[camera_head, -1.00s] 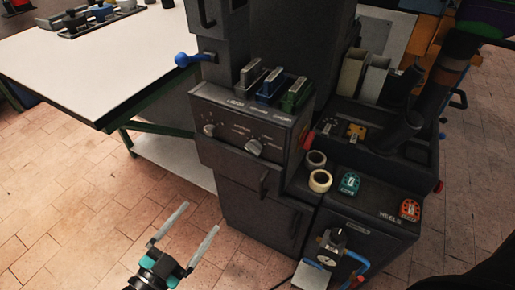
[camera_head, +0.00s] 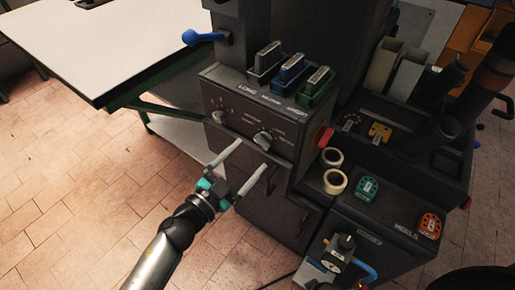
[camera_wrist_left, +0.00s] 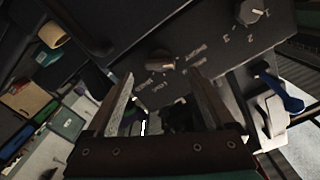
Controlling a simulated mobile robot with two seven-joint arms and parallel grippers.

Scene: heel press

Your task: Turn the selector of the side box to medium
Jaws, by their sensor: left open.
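The side box (camera_head: 243,152) is a dark panel on the front of the machine. My left gripper (camera_head: 251,158) is open and empty, just in front of and below the selector. In the left wrist view its fingers (camera_wrist_left: 161,84) stand apart on either side of the selector, not visibly touching it. My right gripper is out of view.
A second knob (camera_head: 219,117) with numbers sits left on the panel. Black, blue (camera_head: 289,75) and green blocks stand on top of the box. A red button (camera_head: 323,137) is at its right side. Tape rolls (camera_head: 334,181) lie on the lower right shelf. The floor at left is clear.

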